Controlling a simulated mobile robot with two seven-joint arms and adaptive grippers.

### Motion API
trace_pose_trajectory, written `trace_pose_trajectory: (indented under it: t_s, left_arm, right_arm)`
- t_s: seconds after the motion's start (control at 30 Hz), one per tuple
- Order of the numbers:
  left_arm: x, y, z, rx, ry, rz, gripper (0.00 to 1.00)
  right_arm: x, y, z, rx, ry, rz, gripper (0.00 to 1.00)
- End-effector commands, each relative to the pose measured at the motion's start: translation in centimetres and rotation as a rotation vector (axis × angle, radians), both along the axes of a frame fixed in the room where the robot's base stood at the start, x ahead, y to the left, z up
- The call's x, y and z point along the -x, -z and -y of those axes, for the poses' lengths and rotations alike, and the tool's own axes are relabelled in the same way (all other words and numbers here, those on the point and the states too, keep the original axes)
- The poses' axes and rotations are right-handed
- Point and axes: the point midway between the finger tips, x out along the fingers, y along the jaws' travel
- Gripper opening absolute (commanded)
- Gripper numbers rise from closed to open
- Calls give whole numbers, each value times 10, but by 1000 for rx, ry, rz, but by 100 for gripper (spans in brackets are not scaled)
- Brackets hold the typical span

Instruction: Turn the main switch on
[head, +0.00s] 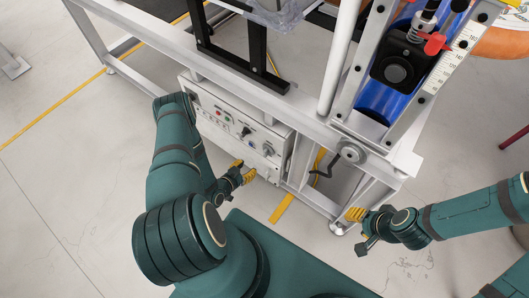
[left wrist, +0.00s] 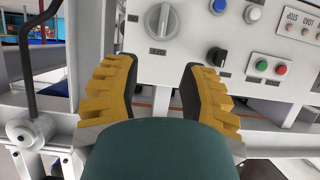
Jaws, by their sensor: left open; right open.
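The main switch looks to be the large grey rotary knob (left wrist: 162,21) at the left of the white control panel (left wrist: 265,30) in the left wrist view; a small label sits under it. In the head view this knob (head: 268,149) is small, at the right end of the panel. My left gripper (head: 243,173) is open and empty, just in front of the panel's lower right part. In the left wrist view its yellow fingers (left wrist: 160,80) are spread below the knob, apart from it. My right gripper (head: 357,214) is open and empty, right of the frame's corner.
A black selector (left wrist: 216,56) and green and red buttons (left wrist: 271,67) are close to the knob on the panel. Open floor (head: 60,205) lies at the left.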

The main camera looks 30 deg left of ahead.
Motion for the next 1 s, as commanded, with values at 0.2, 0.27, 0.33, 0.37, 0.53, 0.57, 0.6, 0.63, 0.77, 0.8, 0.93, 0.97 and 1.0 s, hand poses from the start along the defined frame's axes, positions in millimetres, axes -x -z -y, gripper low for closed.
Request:
trace_pose_trajectory:
  t_s: [0.2,0.27,0.33,0.37,0.53,0.57,0.6,0.63,0.77,0.8,0.93,0.97,1.0]
  left_arm:
    - [-16,9,1,-5,2,18,42]
    - [-26,13,2,-5,2,17,42]
    - [-39,19,2,-7,3,18,42]
    - [-44,21,3,-6,2,18,42]
    - [-75,34,5,-6,1,17,42]
    - [-81,36,6,-6,1,18,42]
    - [-88,39,6,-5,2,17,42]
    - [-92,41,7,-6,2,16,42]
    - [-109,48,8,-6,1,16,42]
    - [-113,49,8,-5,0,15,42]
    - [-122,52,9,-4,0,14,42]
    - [-123,53,9,-4,0,14,42]
    - [-124,53,9,-3,0,14,42]
  right_arm:
    - [-1,6,1,1,1,0,47]
    - [-1,8,1,1,2,2,47]
    - [-2,12,1,1,1,4,47]
    - [-2,13,1,2,2,4,47]
    - [-4,22,1,2,2,9,47]
    - [-4,23,1,2,3,9,47]
    - [-4,25,1,2,3,10,47]
    - [-5,26,1,3,3,11,47]
    - [-6,31,1,3,3,14,47]
    - [-6,32,1,3,3,14,47]
    - [-7,34,1,3,4,15,47]
    - [-7,34,1,3,4,16,47]
    - [-7,34,1,3,4,16,47]
